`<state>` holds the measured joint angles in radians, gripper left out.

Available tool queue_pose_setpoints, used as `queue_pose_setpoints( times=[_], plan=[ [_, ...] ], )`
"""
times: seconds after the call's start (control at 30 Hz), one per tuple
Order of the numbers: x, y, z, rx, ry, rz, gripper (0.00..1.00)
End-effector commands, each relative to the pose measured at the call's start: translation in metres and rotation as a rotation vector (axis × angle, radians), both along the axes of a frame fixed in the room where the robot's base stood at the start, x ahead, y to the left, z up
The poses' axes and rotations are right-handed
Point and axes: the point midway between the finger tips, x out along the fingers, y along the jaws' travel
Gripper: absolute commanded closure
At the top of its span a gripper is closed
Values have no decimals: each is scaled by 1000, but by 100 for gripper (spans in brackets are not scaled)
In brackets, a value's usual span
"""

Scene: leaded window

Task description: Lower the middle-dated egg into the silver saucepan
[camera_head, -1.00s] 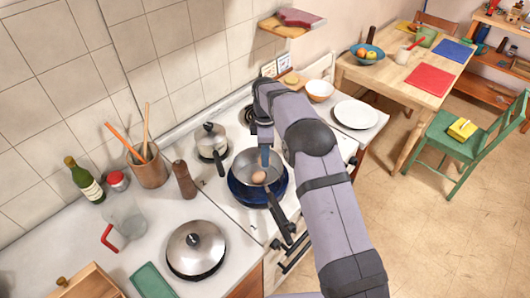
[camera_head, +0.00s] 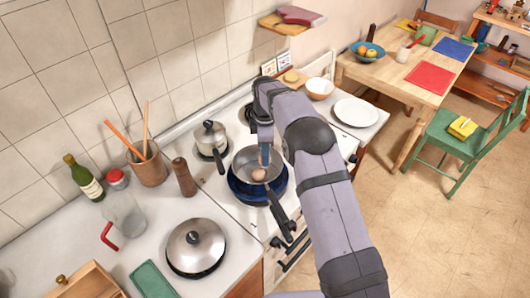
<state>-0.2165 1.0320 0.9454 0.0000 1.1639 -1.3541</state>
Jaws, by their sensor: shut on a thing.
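A silver saucepan (camera_head: 241,164) sits over a dark blue pan (camera_head: 238,192) on the stove, with dark handles pointing toward the front right. One brown egg (camera_head: 259,174) shows within the saucepan's rim. My gripper (camera_head: 264,160) comes down from above into the saucepan and is shut on the egg at its tip. I cannot tell whether the egg touches the saucepan's bottom. No date can be read on the egg.
A lidded pot (camera_head: 210,137) stands on the stove behind left. A pepper mill (camera_head: 184,178) and a large lidded pan (camera_head: 196,247) stand on the counter left. A white bowl (camera_head: 320,89) and plate (camera_head: 356,112) lie to the right.

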Motion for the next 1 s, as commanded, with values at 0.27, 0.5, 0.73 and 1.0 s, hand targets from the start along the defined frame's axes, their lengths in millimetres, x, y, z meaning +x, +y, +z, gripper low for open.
queue_pose_setpoints(
  times=[0.27, 0.5, 0.73, 1.0],
  plan=[
    [0, 0, -4, 0, 0, 0, 76],
    [0, 0, -8, 0, 0, 0, 76],
    [0, 0, -11, 0, 0, 0, 76],
    [0, 0, -14, 0, 0, 0, 76]
  ],
)
